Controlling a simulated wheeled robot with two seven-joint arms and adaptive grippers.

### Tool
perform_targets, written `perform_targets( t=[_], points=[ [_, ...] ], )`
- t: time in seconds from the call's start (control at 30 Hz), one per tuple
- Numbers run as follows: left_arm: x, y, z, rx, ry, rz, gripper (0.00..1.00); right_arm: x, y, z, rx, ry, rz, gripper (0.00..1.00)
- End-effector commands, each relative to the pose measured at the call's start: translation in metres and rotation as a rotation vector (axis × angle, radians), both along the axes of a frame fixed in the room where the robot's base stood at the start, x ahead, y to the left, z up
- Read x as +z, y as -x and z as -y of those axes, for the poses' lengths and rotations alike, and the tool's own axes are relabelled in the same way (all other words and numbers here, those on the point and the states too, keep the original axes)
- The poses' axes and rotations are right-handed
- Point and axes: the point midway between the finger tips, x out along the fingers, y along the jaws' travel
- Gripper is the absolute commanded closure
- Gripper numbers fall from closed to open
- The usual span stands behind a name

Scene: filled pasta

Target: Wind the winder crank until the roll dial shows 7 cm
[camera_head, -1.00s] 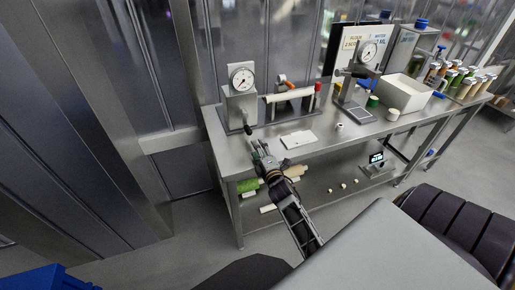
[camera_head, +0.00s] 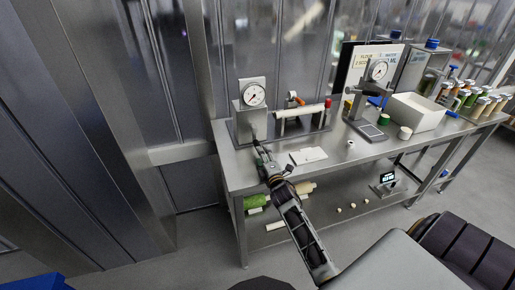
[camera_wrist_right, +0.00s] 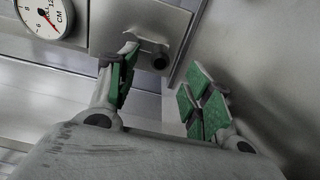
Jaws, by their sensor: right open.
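The winder (camera_head: 243,124) is a grey metal box at the left end of the steel bench, with a round white roll dial (camera_head: 254,95) on top. The dial also shows at the top left of the right wrist view (camera_wrist_right: 42,14), partly cut off; I cannot read its value surely. My right gripper (camera_head: 259,149) is just in front of the winder. My left gripper is out of view.
A white roller (camera_head: 300,110) with a red end stands right of the winder. A white card (camera_head: 308,156) lies on the bench (camera_head: 235,170) near its front edge. Farther right are a second dial stand (camera_head: 378,70), a white bin (camera_head: 418,112) and several jars. Rolls lie on the lower shelf.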

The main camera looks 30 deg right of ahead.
Motion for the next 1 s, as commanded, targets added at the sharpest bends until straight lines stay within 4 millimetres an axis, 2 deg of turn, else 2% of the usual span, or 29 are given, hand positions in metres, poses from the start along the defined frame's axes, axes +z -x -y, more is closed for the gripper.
perform_targets(
  t=[0.4,1.0],
  points=[
    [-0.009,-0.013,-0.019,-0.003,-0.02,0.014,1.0,-0.001,-0.03,0.007,0.001,0.0,0.001,0.5],
    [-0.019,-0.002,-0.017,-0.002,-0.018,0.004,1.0,-0.001,-0.068,0.016,0.0,-0.001,0.0,0.5]
  ],
)
